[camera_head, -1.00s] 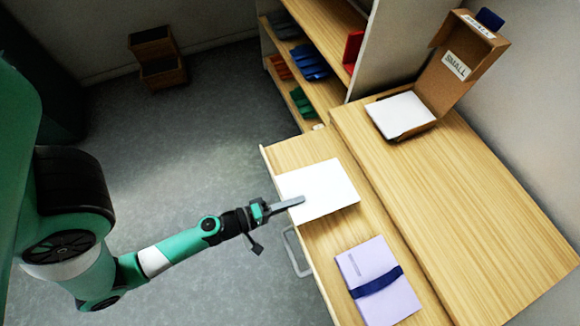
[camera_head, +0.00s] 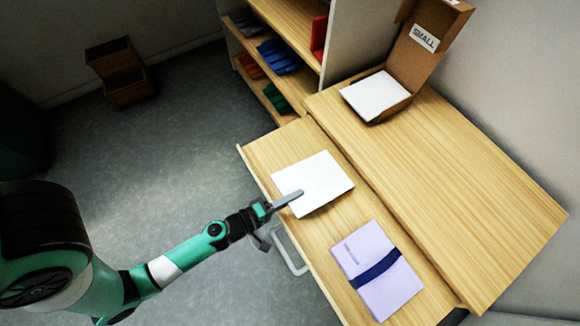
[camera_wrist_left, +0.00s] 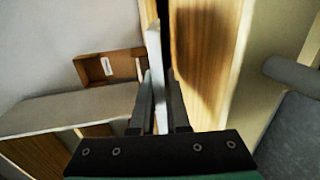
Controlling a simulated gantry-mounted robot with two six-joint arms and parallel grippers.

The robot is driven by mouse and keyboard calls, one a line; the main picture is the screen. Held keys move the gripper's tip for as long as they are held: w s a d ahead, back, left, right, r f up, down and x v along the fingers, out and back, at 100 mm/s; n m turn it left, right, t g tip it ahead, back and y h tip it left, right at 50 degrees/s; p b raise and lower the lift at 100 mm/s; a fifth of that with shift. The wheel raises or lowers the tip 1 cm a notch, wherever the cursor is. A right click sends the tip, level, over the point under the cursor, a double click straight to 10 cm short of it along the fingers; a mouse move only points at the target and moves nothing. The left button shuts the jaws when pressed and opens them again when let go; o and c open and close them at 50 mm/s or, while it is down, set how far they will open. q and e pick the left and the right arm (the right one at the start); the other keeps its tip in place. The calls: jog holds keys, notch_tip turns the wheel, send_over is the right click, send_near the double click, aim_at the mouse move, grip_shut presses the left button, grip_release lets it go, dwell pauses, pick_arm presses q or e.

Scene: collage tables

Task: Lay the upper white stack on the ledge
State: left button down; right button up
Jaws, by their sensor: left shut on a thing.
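My left gripper (camera_head: 286,201) is shut on the near left edge of a white stack (camera_head: 322,180). The stack lies flat over the wooden ledge (camera_head: 265,164), the lower surface at the front. In the left wrist view the stack (camera_wrist_left: 156,70) shows edge-on between the fingers (camera_wrist_left: 159,110). A dark shadow lies on the wood beside it there; I cannot tell whether any part touches the ledge. Another white stack (camera_head: 374,96) lies in the open cardboard box (camera_head: 412,62) marked SMALL. My right gripper is not in view.
A lilac pad with a dark blue band (camera_head: 366,252) lies on the ledge, right of the held stack. The raised wooden top (camera_head: 440,170) behind is mostly bare. A shelf unit (camera_head: 285,28) with coloured items stands at the back. A grey handle (camera_head: 288,250) sticks out in front.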

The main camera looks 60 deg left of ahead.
pick_arm(q)
jog(key=shift+w+a+f+b, duration=0.1)
jog(key=shift+w+f+b, duration=0.35)
jog(key=shift+f, duration=0.2)
jog(key=shift+w+f+b, duration=0.3)
jog(key=shift+f+b, duration=0.25)
jog(key=shift+f, duration=0.1)
jog(key=c, duration=0.6)
grip_release()
jog(key=shift+f, duration=0.1)
jog(key=shift+c, duration=0.2)
jog(key=shift+f, duration=0.2)
jog(key=shift+c, duration=0.2)
